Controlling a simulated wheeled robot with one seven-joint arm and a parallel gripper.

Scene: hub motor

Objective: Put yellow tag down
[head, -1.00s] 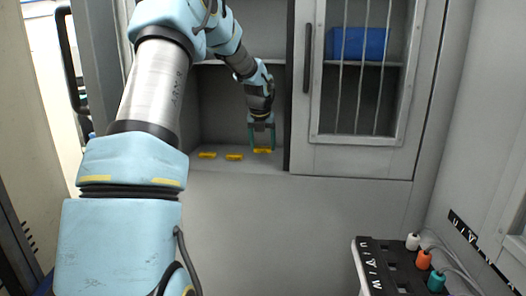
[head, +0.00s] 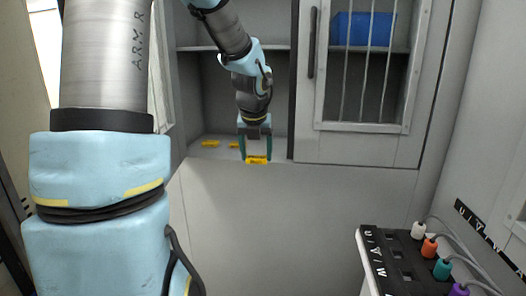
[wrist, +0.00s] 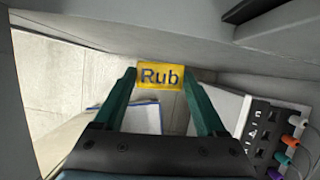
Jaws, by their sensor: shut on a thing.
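A yellow tag (wrist: 160,76) with the dark letters "Rub" is held between the two green fingers of my gripper (wrist: 158,84) in the wrist view. In the head view my gripper (head: 256,152) points down at the front of the open cabinet compartment, shut on the yellow tag (head: 257,160). The tag appears at the compartment's front edge; I cannot tell whether it touches the shelf. Two more yellow tags lie on the compartment floor to the left, one further left (head: 210,143) and one nearer (head: 233,145), partly beside the gripper.
A barred cabinet door (head: 362,70) with a blue box (head: 363,29) behind it is right of the compartment. A black panel (head: 395,262) with several coloured plugs and cables stands at lower right. A plain grey front (head: 290,220) lies below the compartment.

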